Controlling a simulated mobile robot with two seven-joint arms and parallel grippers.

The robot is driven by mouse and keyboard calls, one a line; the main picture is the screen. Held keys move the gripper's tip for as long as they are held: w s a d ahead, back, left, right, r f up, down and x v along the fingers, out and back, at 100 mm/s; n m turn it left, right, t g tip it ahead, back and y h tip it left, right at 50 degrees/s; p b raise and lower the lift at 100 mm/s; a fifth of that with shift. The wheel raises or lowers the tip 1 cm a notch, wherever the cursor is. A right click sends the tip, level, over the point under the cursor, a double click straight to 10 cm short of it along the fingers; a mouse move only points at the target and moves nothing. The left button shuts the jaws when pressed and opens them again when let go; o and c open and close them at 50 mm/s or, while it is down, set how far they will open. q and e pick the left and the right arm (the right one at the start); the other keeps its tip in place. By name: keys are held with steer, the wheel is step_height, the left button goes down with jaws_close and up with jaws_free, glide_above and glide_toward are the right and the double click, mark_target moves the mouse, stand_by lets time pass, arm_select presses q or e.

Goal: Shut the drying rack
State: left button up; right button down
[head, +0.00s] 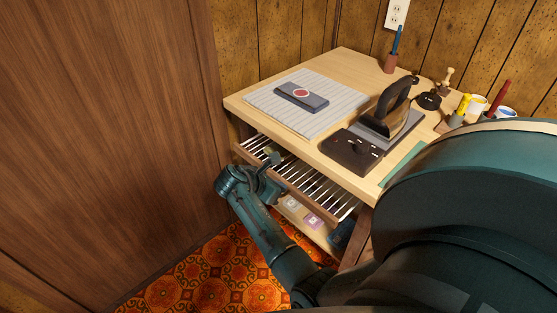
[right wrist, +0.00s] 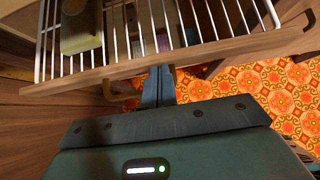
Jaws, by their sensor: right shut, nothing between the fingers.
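The drying rack (head: 318,187) is a set of white wires behind a wooden front rail, set under the wooden table top. It stands pulled out past the table's front edge. In the right wrist view its wires (right wrist: 206,20) and rail (right wrist: 225,47) fill the top. My right gripper (head: 274,159) is shut and empty at the rail, toward its left end. In the right wrist view its fingertips (right wrist: 158,72) meet the rail's near edge; I cannot tell whether they touch. My left gripper is out of view.
An olive block (right wrist: 80,28) lies on the rack. The table top (head: 345,60) holds a striped mat (head: 335,116), a dark case (head: 301,96) and an iron (head: 392,110). Small items lie on a lower shelf (head: 325,232). A wooden panel (head: 110,130) stands left; patterned floor (head: 215,260) lies below.

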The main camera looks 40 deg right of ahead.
steer(key=shift+d+r, duration=0.1)
steer(key=p, duration=0.6)
glide_toward(312, 170)
steer(key=shift+a+f, duration=1)
steer(key=shift+a, duration=0.05)
steer(key=d, duration=0.1)
steer(key=d+p, duration=0.1)
steer(key=d, duration=0.2)
steer(key=shift+w+d+f, duration=0.15)
steer(key=shift+d+f, duration=0.15)
steer(key=shift+f, duration=0.1)
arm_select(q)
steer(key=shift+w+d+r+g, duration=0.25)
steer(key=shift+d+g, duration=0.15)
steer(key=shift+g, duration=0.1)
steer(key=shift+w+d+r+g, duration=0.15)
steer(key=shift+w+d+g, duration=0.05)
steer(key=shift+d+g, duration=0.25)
arm_select(e)
steer(key=shift+d, duration=0.25)
